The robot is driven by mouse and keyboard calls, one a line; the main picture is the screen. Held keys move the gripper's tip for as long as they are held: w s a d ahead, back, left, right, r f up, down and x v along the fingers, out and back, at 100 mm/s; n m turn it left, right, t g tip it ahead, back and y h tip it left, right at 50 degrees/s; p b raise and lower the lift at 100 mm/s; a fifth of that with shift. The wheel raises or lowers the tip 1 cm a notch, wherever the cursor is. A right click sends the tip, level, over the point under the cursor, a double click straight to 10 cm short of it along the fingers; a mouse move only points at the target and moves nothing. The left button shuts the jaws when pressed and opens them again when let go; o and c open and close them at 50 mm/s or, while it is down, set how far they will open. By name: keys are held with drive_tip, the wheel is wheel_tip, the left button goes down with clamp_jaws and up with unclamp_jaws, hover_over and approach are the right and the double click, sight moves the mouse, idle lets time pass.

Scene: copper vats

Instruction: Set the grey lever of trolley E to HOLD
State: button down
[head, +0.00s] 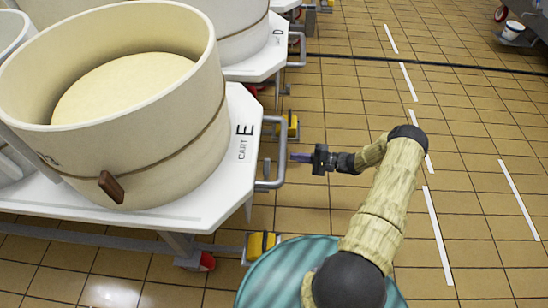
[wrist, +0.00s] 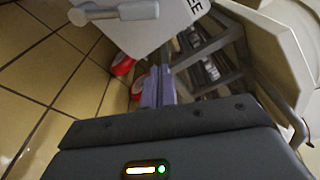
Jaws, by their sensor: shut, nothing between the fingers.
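Trolley E (head: 225,185) is a white platform at the left in the head view, marked "CART E". Its grey bent push handle (head: 278,130) sticks out on the right side. A short grey upright piece (head: 266,168) shows by the handle; I cannot tell for sure whether it is the lever, nor its setting. In the wrist view a pale grey bar with a thick grip (wrist: 120,12) crosses the top left, beside the platform corner (wrist: 160,30). My gripper (head: 296,157) is shut and empty, just right of the handle. Its purple fingers (wrist: 157,88) point toward the trolley.
A large cream vat (head: 130,110) stands on trolley E. Trolley D (head: 262,62) is behind it. Yellow blocks (head: 262,243) sit by the red wheels (head: 206,262).

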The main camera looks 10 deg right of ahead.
sight(266, 175)
drive_tip(key=r+b+x, duration=0.1)
drive_tip(key=b+x, duration=0.3)
drive_tip(key=x, duration=0.6)
drive_tip(key=shift+s+a+r+b, duration=0.1)
drive_tip(key=shift+s+b, duration=0.2)
drive_tip(key=shift+s, duration=0.6)
drive_tip(key=shift+s+a+r+b, duration=0.15)
drive_tip(key=shift+s+b, duration=0.1)
drive_tip(key=shift+s, duration=0.65)
drive_tip(key=shift+d, duration=0.15)
drive_tip(key=shift+r, duration=0.15)
